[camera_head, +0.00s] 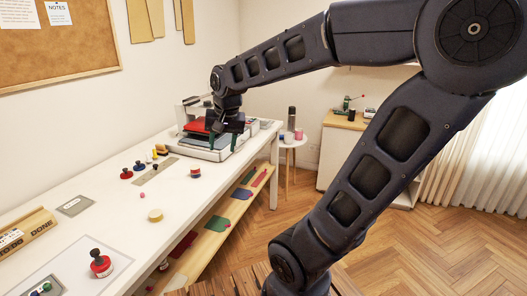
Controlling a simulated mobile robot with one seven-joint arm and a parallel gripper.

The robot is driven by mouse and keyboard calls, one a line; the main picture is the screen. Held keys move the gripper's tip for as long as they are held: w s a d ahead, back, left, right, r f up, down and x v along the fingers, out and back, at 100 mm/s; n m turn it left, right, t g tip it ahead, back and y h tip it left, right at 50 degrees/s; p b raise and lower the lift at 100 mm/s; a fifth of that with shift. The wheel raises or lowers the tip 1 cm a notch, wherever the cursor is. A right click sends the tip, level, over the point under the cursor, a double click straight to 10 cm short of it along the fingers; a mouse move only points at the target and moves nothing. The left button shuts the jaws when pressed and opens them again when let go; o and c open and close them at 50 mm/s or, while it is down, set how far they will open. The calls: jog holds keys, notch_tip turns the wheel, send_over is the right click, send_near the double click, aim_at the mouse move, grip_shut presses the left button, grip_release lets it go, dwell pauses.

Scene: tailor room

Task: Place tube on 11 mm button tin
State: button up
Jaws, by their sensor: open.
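My gripper (216,128) is small and dark at the far end of the white worktable (105,216). It points down over or in front of a white machine with a red part (207,142); it is open, and no held object shows. A short round red and dark tin (195,172) stands on the table nearer than the machine. Its label is too small to read, so I cannot tell whether it is the 11 mm button tin. I cannot pick out the tube with certainty.
Several small red, blue and yellow knobbed objects (139,166) stand near a grey strip. A tan roll (155,215) lies mid-table; a red round object with a dark knob (100,264) stands near the front. A low wooden shelf (215,222) runs below. Bare table surrounds the roll.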

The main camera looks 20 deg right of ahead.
jog(key=s+d+n+t+h, duration=0.1)
jog(key=s+d+n, duration=0.2)
jog(key=s+d, duration=0.5)
jog(key=shift+s+d+f, duration=0.15)
jog(key=shift+d+f, duration=0.2)
jog(key=shift+d, duration=0.7)
